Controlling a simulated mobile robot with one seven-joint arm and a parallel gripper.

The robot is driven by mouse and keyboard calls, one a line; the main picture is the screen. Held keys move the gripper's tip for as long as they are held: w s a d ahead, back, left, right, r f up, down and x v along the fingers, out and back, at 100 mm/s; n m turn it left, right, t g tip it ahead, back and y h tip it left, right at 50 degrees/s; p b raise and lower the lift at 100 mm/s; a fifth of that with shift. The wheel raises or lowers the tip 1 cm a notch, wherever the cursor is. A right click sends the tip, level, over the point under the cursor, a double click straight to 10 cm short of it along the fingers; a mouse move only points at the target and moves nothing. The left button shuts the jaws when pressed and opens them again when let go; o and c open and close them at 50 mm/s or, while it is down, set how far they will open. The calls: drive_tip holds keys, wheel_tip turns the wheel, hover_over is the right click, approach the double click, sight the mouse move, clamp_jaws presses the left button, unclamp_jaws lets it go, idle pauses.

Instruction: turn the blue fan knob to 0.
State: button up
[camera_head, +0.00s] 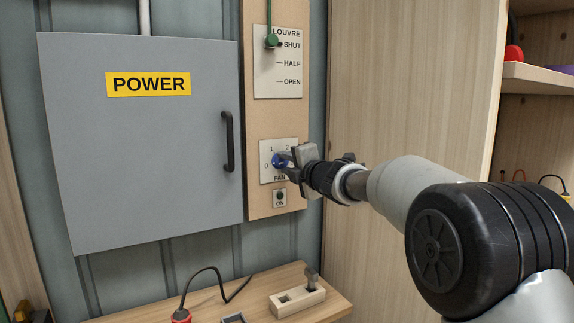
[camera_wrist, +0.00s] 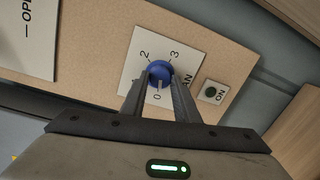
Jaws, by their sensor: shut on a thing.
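The blue fan knob (camera_wrist: 160,71) is on a white plate marked 0, 2 and 3 in the wrist view; a finger seems to cover the 1. A pale mark on the knob's lower side appears to point at the 0. My gripper (camera_wrist: 160,82) is shut on the knob, one finger on each side. In the head view my gripper (camera_head: 286,160) reaches the fan plate (camera_head: 265,177) from the right and covers most of the knob (camera_head: 277,160).
An ON button (camera_head: 280,197) sits just below the fan plate. The louvre plate (camera_head: 279,80) with a green cord is above. A grey POWER cabinet (camera_head: 150,160) with a black handle is at left. A wooden shelf (camera_head: 335,306) with a block and a cable is below.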

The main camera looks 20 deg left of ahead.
drive_tip(key=o, duration=1)
drive_tip(key=shift+o, duration=0.2)
drive_tip(key=shift+s, duration=0.1)
drive_tip(key=f+v, duration=0.1)
drive_tip(key=v, duration=1.6)
drive_tip(key=shift+r+p, duration=0.4)
drive_tip(key=shift+r, duration=0.1)
drive_tip(key=shift+s+d, duration=0.1)
drive_tip(key=shift+s, duration=0.05)
